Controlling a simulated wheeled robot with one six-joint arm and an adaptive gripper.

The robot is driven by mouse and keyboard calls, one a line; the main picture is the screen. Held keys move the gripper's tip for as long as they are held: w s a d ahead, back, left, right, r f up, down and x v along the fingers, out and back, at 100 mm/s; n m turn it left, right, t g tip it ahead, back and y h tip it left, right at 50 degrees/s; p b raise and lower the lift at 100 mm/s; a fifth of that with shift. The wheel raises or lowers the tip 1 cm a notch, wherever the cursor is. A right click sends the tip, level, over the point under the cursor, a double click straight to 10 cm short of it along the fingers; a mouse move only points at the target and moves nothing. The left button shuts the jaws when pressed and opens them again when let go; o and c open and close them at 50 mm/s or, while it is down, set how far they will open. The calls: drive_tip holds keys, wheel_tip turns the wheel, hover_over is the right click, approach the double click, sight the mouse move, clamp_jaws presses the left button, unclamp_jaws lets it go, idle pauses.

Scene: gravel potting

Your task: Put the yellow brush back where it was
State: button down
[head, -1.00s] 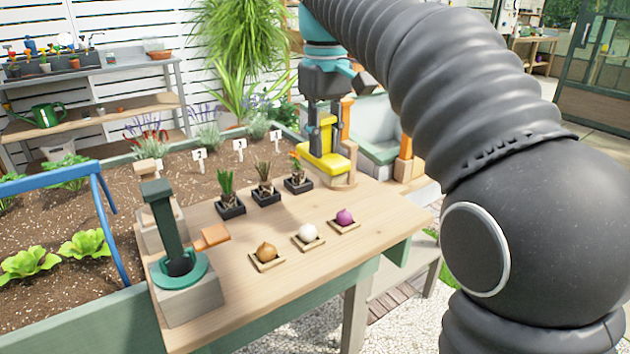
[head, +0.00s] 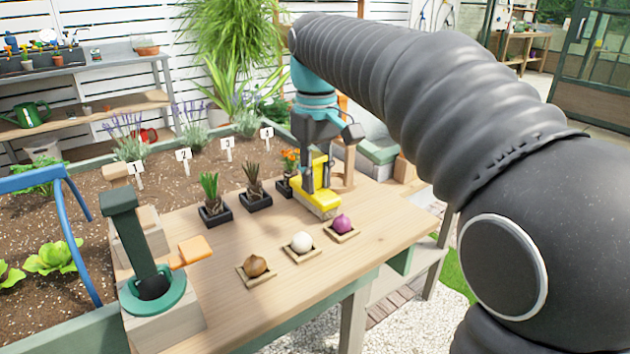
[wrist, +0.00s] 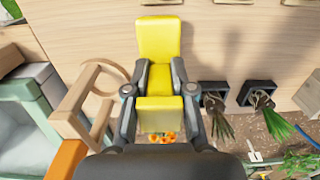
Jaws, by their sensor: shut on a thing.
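My gripper (head: 318,182) is shut on the yellow brush (head: 322,200), above the right part of the wooden potting table (head: 215,300). The brush has a yellow body with a pale underside. In the wrist view the brush (wrist: 159,42) sits between the two fingers (wrist: 160,92). I cannot tell whether its underside touches the table. A wooden stand with a round hoop (wrist: 98,68) is left of the brush in the wrist view. In the head view the stand (head: 347,168) is partly hidden behind my gripper.
Several potted plants in black trays (head: 215,214) stand left of the brush. A brown bulb (head: 256,266), a white bulb (head: 301,241) and a purple bulb (head: 342,223) lie in small trays nearby. A green tool stands in a holder (head: 152,292) at the table's left end.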

drive_tip(key=shift+f, duration=0.35)
drive_tip(key=c, duration=1)
unclamp_jaws()
wheel_tip(320, 180, up, 12)
drive_tip(key=shift+r+p, duration=0.2)
drive_tip(key=shift+p, duration=1.05)
drive_tip(key=shift+s, duration=0.1)
drive_tip(key=s+d+f+m+t, duration=0.2)
drive_tip(key=s+d+f+m, duration=0.1)
drive_tip(key=s+d+f, duration=0.4)
drive_tip(key=s+d+f+m+t, duration=0.3)
drive_tip(key=s+d+f, duration=0.4)
drive_tip(key=s+f, duration=0.6)
wheel_tip(320, 180, down, 3)
drive_tip(key=shift+s+r+m+t, duration=0.1)
drive_tip(key=shift+s+m+t, duration=0.2)
drive_tip(key=shift+m, duration=0.1)
